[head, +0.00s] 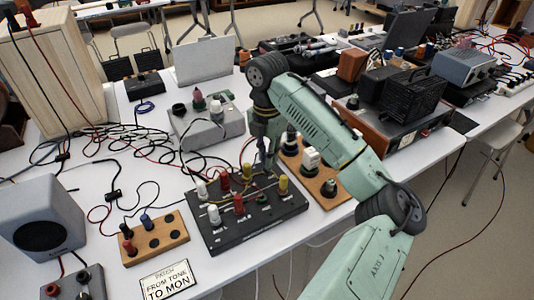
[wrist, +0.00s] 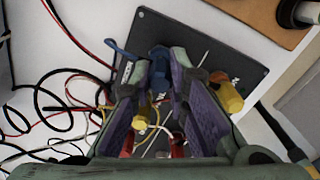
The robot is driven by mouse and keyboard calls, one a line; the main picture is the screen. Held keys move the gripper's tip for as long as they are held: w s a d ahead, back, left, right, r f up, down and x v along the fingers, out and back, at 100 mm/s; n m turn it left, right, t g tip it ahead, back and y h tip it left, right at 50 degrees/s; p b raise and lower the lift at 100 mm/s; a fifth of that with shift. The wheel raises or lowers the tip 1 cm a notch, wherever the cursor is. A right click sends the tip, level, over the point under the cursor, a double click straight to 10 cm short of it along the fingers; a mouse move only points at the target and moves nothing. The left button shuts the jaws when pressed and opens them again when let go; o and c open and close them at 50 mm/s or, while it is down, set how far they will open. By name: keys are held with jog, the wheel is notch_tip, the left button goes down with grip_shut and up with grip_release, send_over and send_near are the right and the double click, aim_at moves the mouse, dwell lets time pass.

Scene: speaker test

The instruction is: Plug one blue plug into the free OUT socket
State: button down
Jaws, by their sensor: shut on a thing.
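A blue plug (wrist: 159,62) shows between the fingertips of my gripper (wrist: 159,78) in the wrist view, with a blue lead beside it. My gripper is shut on this plug. In the head view my gripper (head: 264,158) is low over the back of the black patch panel (head: 220,240); the plug is hidden there. The panel bears white, red and yellow plugs. Its labels are too small to read, so I cannot tell which socket is OUT or whether the held plug is seated.
A wooden block (head: 168,243) with blue and red plugs stands left of the panel. A sign (head: 167,281) reads "PATCH FROM TONE TO MON". A grey box (head: 208,125) stands behind the panel, and a wooden board (head: 325,192) stands right. Loose cables cover the left.

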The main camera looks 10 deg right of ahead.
jog(key=shift+f, duration=0.45)
jog(key=c, duration=1.5)
grip_release()
jog(key=shift+o, duration=0.2)
jog(key=shift+r, duration=0.15)
jog(key=shift+r+p, duration=1.8)
jog(key=shift+r, duration=1.85)
